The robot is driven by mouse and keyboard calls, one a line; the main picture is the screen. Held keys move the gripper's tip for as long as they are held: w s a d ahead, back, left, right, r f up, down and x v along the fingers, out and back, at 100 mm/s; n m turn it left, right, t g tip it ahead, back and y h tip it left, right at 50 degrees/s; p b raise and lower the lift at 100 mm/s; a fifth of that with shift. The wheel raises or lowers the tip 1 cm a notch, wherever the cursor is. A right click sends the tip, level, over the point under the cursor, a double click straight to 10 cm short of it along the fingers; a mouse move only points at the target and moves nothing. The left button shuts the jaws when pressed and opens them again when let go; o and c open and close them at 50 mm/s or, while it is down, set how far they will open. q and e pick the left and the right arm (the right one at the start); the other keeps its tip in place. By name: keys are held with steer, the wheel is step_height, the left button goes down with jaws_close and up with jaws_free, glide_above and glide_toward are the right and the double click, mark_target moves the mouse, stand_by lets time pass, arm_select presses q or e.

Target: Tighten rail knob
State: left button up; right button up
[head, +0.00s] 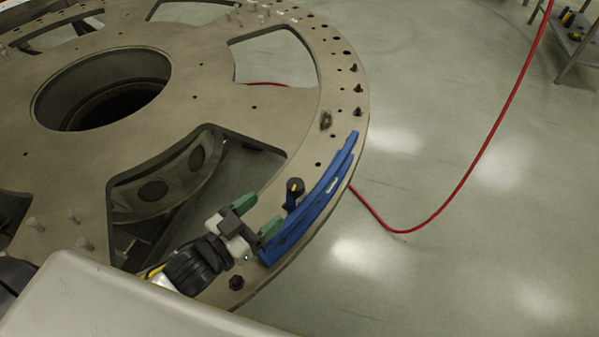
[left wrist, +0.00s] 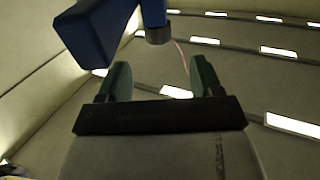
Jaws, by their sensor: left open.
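The blue curved rail (head: 315,200) lies along the outer rim of the turret plate (head: 215,75). A black knob (head: 294,188) with a small orange mark stands upright at the rail's inner side. My left gripper (head: 258,217) is open, with green fingers, just to the lower left of the knob. Its fingers are apart and nothing sits between them. In the left wrist view the open fingers (left wrist: 154,85) show below the blue rail (left wrist: 97,30) and a dark round knob end (left wrist: 158,34), which is beyond the fingertips. My right gripper is not in view.
Several black bolts (head: 357,88) and holes line the plate's rim. Large cut-outs and a round central hole (head: 103,88) open through the plate. A red hose (head: 478,150) hangs to the floor at right. A shelf (head: 578,40) stands at the top right.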

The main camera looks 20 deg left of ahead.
mark_target(289, 190)
arm_select(q)
steer(key=p+x, duration=0.2)
steer(key=x, duration=0.6)
steer(key=shift+w+d+r, duration=0.15)
steer(key=shift+w+d, duration=0.05)
steer(key=shift+w, duration=0.05)
steer(key=shift+w+d, duration=0.3)
steer(key=shift+w, duration=0.05)
steer(key=c, duration=0.9)
steer(key=shift+m+g+h+p, duration=0.3)
steer(key=shift+m+h+p, duration=0.15)
steer(key=shift+m+h, duration=0.05)
steer(key=shift+a+m+h, duration=0.1)
steer(key=shift+m+h, duration=0.2)
steer(key=shift+h, duration=0.1)
steer(key=o, duration=0.9)
